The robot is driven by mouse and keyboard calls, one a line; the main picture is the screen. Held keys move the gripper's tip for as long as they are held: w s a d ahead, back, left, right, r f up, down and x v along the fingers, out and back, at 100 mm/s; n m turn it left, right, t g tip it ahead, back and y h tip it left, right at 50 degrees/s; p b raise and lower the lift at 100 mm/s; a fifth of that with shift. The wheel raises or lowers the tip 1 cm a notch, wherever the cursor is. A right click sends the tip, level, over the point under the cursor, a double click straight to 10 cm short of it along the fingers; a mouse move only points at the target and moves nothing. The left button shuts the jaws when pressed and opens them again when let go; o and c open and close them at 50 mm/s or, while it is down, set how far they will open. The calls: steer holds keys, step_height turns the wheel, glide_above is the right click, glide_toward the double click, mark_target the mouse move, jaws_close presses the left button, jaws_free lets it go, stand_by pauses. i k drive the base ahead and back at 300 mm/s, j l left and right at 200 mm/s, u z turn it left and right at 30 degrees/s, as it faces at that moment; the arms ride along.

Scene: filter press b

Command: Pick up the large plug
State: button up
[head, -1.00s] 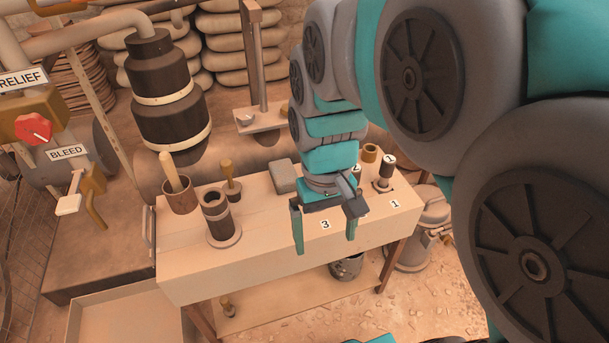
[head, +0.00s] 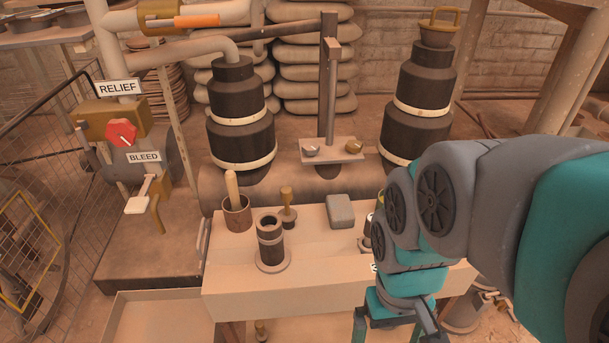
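My gripper (head: 388,332) is at the bottom of the head view, in front of the bench's right part, with its teal fingers apart. Nothing shows between them; the tips run off the lower edge. No single thing is clearly the large plug. A dark cylinder with a pale top (head: 368,227) stands on the bench, partly hidden behind my arm. A dark hollow cylinder on a round flange (head: 271,243) stands upright on the left part of the bench. My arm hides the bench's right end.
The pale bench (head: 230,285) also holds a cup with a wooden handle (head: 237,212), a small wooden-handled tool (head: 287,210) and a grey block (head: 340,211). Behind stand a post with a small shelf (head: 333,150) and two dark stacked vessels. Relief and bleed valves are at left.

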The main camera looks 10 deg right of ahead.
mark_target(288, 215)
steer(key=j+z, duration=0.15)
steer(key=z, duration=0.25)
steer(key=k+j+z, duration=0.1)
steer(key=z, duration=0.25)
steer(key=k+j+z, duration=0.1)
steer(key=z, duration=0.3)
steer(key=k+j+z, duration=0.25)
steer(key=k+j, duration=0.25)
steer(key=k+j+z, duration=0.25)
steer(key=k+j, duration=0.15)
steer(key=k, duration=0.2)
steer(key=i+l, duration=0.2)
steer(key=l, duration=0.1)
